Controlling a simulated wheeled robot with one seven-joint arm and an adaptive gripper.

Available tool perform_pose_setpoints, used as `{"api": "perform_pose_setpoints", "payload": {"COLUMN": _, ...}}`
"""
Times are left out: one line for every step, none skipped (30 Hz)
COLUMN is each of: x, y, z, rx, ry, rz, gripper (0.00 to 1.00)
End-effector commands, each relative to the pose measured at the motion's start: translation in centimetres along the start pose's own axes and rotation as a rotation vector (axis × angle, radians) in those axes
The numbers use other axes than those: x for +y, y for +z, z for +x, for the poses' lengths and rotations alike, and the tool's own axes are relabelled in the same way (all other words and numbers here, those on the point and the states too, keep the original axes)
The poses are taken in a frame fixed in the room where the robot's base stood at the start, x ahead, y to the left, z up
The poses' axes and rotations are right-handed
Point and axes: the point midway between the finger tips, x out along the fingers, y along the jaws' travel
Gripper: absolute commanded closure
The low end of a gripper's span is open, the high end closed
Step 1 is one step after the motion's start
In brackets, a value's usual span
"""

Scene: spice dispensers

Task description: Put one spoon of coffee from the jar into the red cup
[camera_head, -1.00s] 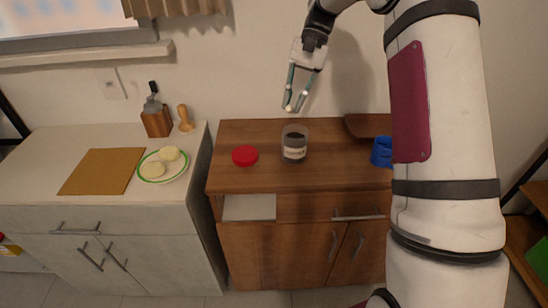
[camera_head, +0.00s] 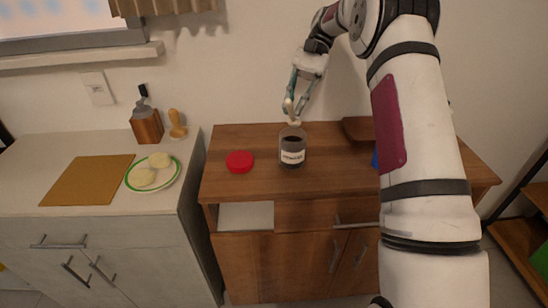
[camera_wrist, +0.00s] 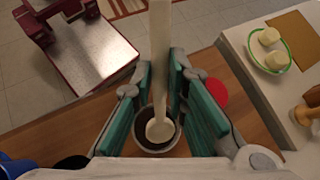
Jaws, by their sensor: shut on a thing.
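My gripper (camera_head: 297,98) is shut on a pale spoon (camera_wrist: 159,40) and stands just above the coffee jar. In the wrist view the spoon runs between the teal fingers, its bowl over the jar's mouth; I cannot tell whether it touches the coffee. The jar (camera_head: 292,156) is clear glass with a white label and dark coffee, open and upright on the wooden counter. It also shows in the wrist view (camera_wrist: 146,146). A flat red round thing (camera_head: 240,161), like a lid, lies left of the jar. I see no clear red cup.
A blue cup (camera_head: 375,159) is mostly hidden behind my arm; a blue edge shows in the wrist view (camera_wrist: 14,170). A dark wooden piece (camera_head: 357,129) is at the back.

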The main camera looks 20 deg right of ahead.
Motion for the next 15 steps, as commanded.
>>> {"api": "perform_pose_setpoints", "payload": {"x": -0.01, "y": 0.04, "z": -0.02, "rx": 0.001, "ry": 0.000, "rz": -0.001, "gripper": 1.00}}
{"api": "perform_pose_setpoints", "payload": {"x": -0.02, "y": 0.03, "z": -0.02, "rx": 0.001, "ry": 0.000, "rz": -0.001, "gripper": 1.00}}
{"api": "perform_pose_setpoints", "payload": {"x": -0.02, "y": 0.02, "z": -0.01, "rx": 0.001, "ry": 0.000, "rz": -0.001, "gripper": 1.00}}
{"api": "perform_pose_setpoints", "payload": {"x": -0.02, "y": 0.02, "z": -0.01, "rx": 0.001, "ry": 0.000, "rz": -0.001, "gripper": 1.00}}
{"api": "perform_pose_setpoints", "payload": {"x": -0.02, "y": 0.02, "z": -0.01, "rx": 0.001, "ry": 0.000, "rz": -0.001, "gripper": 1.00}}
{"api": "perform_pose_setpoints", "payload": {"x": -0.02, "y": 0.01, "z": -0.01, "rx": 0.001, "ry": 0.000, "rz": -0.001, "gripper": 1.00}}
{"api": "perform_pose_setpoints", "payload": {"x": -0.02, "y": 0.01, "z": -0.01, "rx": 0.001, "ry": 0.000, "rz": -0.001, "gripper": 1.00}}
{"api": "perform_pose_setpoints", "payload": {"x": -0.02, "y": 0.01, "z": 0.00, "rx": 0.001, "ry": 0.000, "rz": -0.001, "gripper": 1.00}}
{"api": "perform_pose_setpoints", "payload": {"x": -0.02, "y": 0.01, "z": -0.01, "rx": 0.001, "ry": 0.000, "rz": -0.001, "gripper": 1.00}}
{"api": "perform_pose_setpoints", "payload": {"x": -0.02, "y": -0.01, "z": -0.01, "rx": 0.001, "ry": 0.000, "rz": -0.001, "gripper": 1.00}}
{"api": "perform_pose_setpoints", "payload": {"x": -0.01, "y": -0.04, "z": -0.02, "rx": 0.001, "ry": 0.000, "rz": -0.001, "gripper": 1.00}}
{"api": "perform_pose_setpoints", "payload": {"x": 0.00, "y": -0.10, "z": -0.04, "rx": 0.001, "ry": 0.000, "rz": -0.001, "gripper": 1.00}}
{"api": "perform_pose_setpoints", "payload": {"x": 0.00, "y": -0.17, "z": -0.06, "rx": 0.001, "ry": 0.000, "rz": 0.000, "gripper": 1.00}}
{"api": "perform_pose_setpoints", "payload": {"x": 0.01, "y": -0.25, "z": -0.09, "rx": 0.001, "ry": -0.001, "rz": -0.001, "gripper": 1.00}}
{"api": "perform_pose_setpoints", "payload": {"x": 0.00, "y": -0.34, "z": -0.13, "rx": 0.001, "ry": -0.001, "rz": -0.001, "gripper": 1.00}}
